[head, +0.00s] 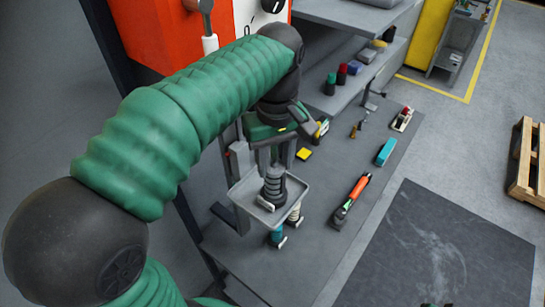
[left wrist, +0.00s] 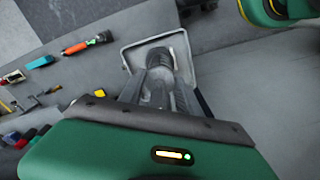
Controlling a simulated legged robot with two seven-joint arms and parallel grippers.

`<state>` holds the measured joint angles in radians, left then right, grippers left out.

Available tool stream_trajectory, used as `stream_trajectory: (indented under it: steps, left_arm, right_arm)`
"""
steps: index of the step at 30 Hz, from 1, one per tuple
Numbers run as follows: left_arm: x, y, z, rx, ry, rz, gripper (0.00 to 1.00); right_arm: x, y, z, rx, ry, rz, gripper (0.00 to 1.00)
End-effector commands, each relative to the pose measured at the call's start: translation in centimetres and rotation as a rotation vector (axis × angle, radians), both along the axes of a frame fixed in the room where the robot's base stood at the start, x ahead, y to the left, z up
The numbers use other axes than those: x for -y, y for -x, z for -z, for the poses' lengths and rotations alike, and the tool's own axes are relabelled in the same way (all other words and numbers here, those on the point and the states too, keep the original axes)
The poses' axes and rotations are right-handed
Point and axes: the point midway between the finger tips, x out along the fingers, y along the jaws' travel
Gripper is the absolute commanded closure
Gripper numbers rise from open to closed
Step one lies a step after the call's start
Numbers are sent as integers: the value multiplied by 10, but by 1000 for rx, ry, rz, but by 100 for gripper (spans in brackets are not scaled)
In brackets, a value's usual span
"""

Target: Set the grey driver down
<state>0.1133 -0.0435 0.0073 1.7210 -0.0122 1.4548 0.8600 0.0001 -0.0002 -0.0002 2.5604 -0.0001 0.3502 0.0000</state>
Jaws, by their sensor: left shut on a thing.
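The grey driver (head: 274,183) is a dark, ribbed upright piece at the small grey tray (head: 246,195) in the head view. My left gripper (head: 276,160) points down over the tray and is shut on the driver's upper part. In the left wrist view the driver (left wrist: 160,62) shows between the two fingers of my left gripper (left wrist: 165,85), with the pale rim of the tray (left wrist: 125,48) around it. I cannot tell whether the driver's base touches the tray floor.
A teal-and-white piece (head: 277,237) hangs or stands at the tray's front edge. An orange-and-black tool (head: 352,195), a blue block (head: 386,151) and a yellow block (head: 304,154) lie on the grey bench (head: 300,265). An orange cabinet (head: 150,40) stands behind my left arm.

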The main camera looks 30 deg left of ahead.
Motion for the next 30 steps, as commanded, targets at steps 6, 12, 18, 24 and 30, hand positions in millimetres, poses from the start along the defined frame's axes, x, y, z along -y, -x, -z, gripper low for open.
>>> stream_trajectory:
  steps: [6,12,18,24,30]
  left_arm:
    - [-10,-1,6,-1,5,-3,56]
    - [-12,0,6,0,7,-4,38]
    - [-6,0,4,1,3,-1,38]
    - [-1,-1,4,-1,0,-2,38]
    - [-6,-1,5,-1,4,-2,38]
  right_arm:
    - [0,0,3,0,0,0,38]
    - [0,0,2,0,0,0,38]
    - [0,0,2,0,0,-1,38]
    - [0,0,2,0,0,0,38]
    - [0,0,2,0,0,0,38]
